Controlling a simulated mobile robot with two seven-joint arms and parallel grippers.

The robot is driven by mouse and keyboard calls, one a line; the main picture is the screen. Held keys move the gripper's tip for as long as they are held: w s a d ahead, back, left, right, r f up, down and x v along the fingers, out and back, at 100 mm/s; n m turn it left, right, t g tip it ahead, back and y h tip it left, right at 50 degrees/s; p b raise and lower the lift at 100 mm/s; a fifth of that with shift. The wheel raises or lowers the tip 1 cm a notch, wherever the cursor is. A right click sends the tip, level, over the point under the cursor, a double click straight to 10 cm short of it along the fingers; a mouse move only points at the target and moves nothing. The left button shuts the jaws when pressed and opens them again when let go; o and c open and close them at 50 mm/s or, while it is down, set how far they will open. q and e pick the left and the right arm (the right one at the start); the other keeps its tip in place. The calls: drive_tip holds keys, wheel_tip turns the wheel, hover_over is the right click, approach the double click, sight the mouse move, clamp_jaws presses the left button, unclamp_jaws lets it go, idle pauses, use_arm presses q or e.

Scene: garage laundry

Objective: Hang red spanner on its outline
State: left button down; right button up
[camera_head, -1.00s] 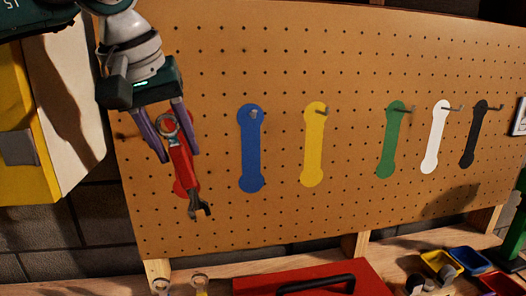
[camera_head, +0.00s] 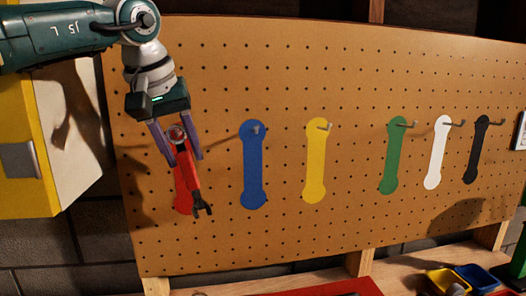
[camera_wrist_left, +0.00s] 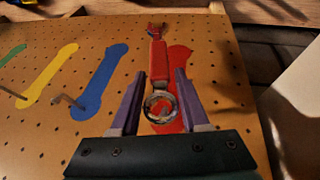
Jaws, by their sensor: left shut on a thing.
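My left gripper (camera_head: 184,158) is shut on the red spanner (camera_head: 191,178) near its ring end. The spanner hangs with its open jaw down, slightly tilted, in front of the red outline (camera_head: 182,203) at the board's left end. Gripper and spanner cover most of that outline; its hook cannot be made out. In the left wrist view the spanner (camera_wrist_left: 159,60) lies between the fingers (camera_wrist_left: 159,78), and the red outline (camera_wrist_left: 182,57) shows beside and behind it. I cannot tell whether the spanner touches the board. My right gripper is not in view.
The pegboard (camera_head: 300,225) carries blue (camera_head: 254,170), yellow (camera_head: 315,165), green (camera_head: 393,160), white (camera_head: 437,155) and black (camera_head: 477,150) outlines with protruding hooks. A yellow cabinet (camera_head: 25,185) stands close on the left. Small bins (camera_head: 447,281) sit on the bench below.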

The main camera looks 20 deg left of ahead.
use_arm(q)
drive_tip(key=shift+w+a+f, duration=0.1)
drive_tip(key=shift+w+a, duration=0.35)
drive_tip(key=shift+w, duration=0.3)
drive_tip(key=shift+w+a+f+b, duration=0.3)
drive_tip(key=shift+w+f+b, duration=0.25)
drive_tip(key=shift+b, duration=0.15)
